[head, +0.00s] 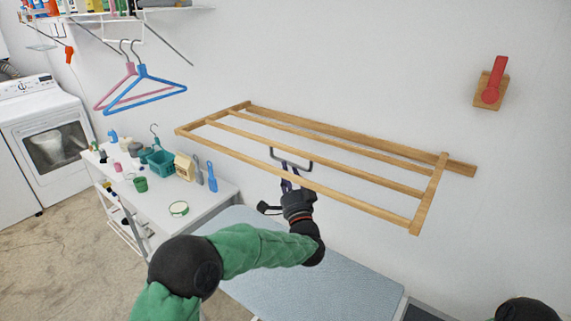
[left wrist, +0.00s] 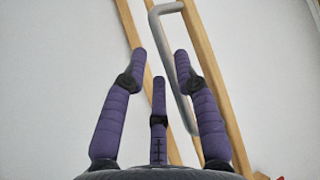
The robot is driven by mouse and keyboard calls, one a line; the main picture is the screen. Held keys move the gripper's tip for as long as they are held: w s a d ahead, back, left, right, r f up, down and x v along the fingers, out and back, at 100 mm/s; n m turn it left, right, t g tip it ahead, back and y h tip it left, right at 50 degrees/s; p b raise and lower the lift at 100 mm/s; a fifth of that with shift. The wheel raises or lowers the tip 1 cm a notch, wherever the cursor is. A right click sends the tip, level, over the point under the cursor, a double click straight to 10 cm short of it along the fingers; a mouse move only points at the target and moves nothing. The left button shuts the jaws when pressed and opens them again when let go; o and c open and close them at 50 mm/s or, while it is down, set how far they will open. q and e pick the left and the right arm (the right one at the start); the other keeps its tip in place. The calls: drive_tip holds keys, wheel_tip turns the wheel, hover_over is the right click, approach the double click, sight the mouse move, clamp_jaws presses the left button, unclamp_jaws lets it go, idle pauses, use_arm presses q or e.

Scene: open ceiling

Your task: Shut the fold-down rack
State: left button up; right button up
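The wooden fold-down rack (head: 330,152) is on the white wall and sticks out from it, roughly level, with several slats. A grey U-shaped handle (head: 299,169) hangs at its middle; it also shows in the left wrist view (left wrist: 174,75). My left gripper (head: 287,176) is below the rack at the handle. In the left wrist view its purple fingers (left wrist: 158,68) are spread open, and the handle appears between the middle and right fingers. I cannot tell whether they touch it. My right gripper is not in view.
A white table (head: 205,198) with bottles and a teal basket (head: 160,163) stands at left. A light blue padded surface (head: 310,275) lies below the rack. A red lever on a wooden block (head: 492,88) is on the wall. Hangers (head: 140,85) hang upper left.

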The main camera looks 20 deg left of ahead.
use_arm(q)
drive_tip(key=shift+x, duration=2)
drive_tip(key=shift+s, duration=0.1)
clamp_jaws()
